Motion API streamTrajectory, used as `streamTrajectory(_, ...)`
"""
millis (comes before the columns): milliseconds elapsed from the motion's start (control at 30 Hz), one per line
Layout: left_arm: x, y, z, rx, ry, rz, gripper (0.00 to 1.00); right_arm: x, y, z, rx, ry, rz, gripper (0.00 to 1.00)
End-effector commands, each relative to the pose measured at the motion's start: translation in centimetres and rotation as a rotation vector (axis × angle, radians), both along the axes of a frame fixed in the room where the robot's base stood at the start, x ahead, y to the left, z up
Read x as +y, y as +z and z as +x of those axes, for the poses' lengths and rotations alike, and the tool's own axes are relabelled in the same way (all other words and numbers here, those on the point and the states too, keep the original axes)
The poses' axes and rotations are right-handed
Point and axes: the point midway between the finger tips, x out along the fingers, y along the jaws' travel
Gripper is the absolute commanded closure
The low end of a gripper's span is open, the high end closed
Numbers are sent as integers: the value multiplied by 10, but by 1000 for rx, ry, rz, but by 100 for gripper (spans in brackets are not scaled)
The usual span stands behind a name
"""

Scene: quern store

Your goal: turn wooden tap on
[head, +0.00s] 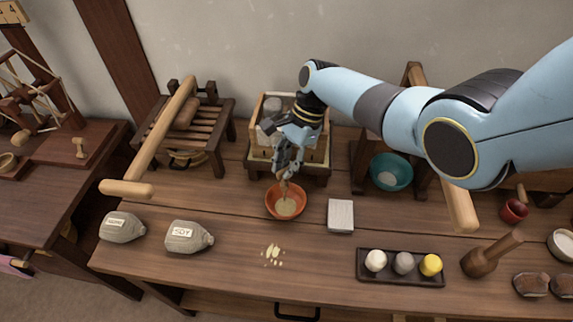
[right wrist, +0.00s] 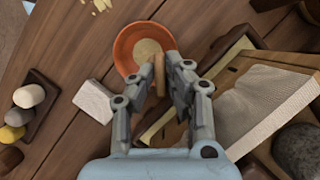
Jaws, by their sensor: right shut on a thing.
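The wooden tap (head: 284,188) is a small brown piece in front of a wooden box (head: 256,140) on a low stand. My right gripper (head: 289,172) reaches down from the upper right and is shut on the tap. In the right wrist view the tap (right wrist: 160,74) shows between the two grey fingers (right wrist: 164,80); the gripper hides where it joins the box. An orange bowl (head: 270,205) with something beige in it stands just below the tap. Whether anything flows, I cannot tell. My left gripper is not in view.
A white block (head: 340,215) lies right of the bowl. A dark tray (head: 400,279) holds three balls. Two grey sacks (head: 122,228) (head: 188,237) lie left. A slatted rack (head: 190,125) and a teal bowl (head: 391,172) flank the box.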

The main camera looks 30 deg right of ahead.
Motion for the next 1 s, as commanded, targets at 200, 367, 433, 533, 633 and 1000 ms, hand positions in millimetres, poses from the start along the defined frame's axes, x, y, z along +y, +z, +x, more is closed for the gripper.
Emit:
streamTrajectory(200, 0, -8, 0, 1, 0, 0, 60, 0, -2, 1, 1, 205, 0, 100)
streamTrajectory(367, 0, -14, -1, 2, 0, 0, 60, 1, -2, 2, 0, 359, 0, 100)
streamTrajectory(433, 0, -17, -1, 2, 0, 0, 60, 1, -2, 2, 0, 421, 0, 100)
streamTrajectory(533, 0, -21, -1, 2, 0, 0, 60, 1, -2, 2, 1, 508, 0, 100)
streamTrajectory(633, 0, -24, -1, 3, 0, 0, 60, 1, -2, 3, -1, 586, -1, 100)
streamTrajectory(1000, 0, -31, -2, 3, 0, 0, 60, 2, -1, 3, -1, 775, -1, 100)
